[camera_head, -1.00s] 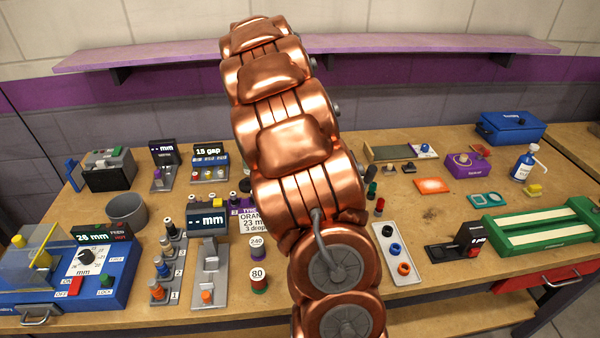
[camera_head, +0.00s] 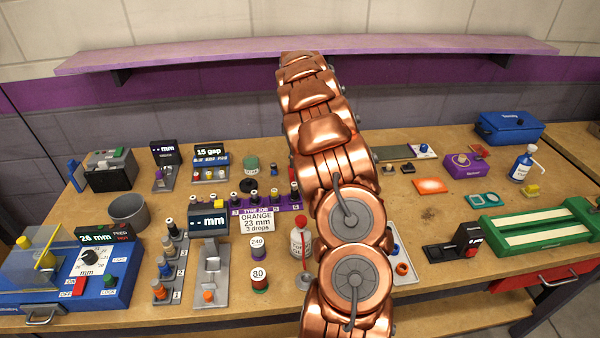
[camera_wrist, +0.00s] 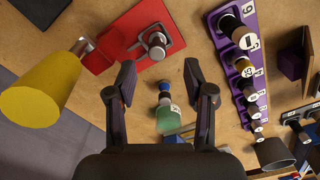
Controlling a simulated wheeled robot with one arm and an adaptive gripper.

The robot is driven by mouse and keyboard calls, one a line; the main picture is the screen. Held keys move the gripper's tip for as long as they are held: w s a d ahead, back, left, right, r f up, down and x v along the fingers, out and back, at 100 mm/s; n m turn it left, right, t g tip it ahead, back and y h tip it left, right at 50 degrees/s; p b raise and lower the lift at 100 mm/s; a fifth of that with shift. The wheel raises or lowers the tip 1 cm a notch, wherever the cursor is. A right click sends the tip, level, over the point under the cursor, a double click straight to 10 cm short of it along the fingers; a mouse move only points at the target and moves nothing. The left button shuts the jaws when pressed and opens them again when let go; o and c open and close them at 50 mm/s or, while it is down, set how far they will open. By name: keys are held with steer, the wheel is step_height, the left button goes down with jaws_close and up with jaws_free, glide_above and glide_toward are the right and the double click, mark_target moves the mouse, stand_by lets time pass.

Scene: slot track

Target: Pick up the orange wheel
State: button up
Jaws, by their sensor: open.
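An orange ring-shaped wheel (camera_head: 402,268) lies on a white tray (camera_head: 408,281) in the head view, right of my arm. My arm hides part of the tray. My gripper (camera_wrist: 160,86) shows only in the wrist view, with its two dark fingers wide apart and nothing held between them. A small dark and blue piece and a green cylinder (camera_wrist: 168,119) stand below, in the gap between the fingers. I see no orange wheel in the wrist view. My arm hides my gripper in the head view.
A purple rack (camera_wrist: 236,72) of several pegs is right of my gripper. A red plate (camera_wrist: 112,38) with a metal fitting and a yellow cylinder (camera_wrist: 30,106) lie to the left.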

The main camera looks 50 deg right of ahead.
steer(key=shift+s+d+f+p, duration=0.15)
steer(key=shift+f+p, duration=0.5)
steer(key=shift+f, duration=0.65)
steer(key=shift+d+f+p, duration=0.1)
steer(key=shift+f+p, duration=0.5)
steer(key=shift+f, duration=0.7)
jaws_close()
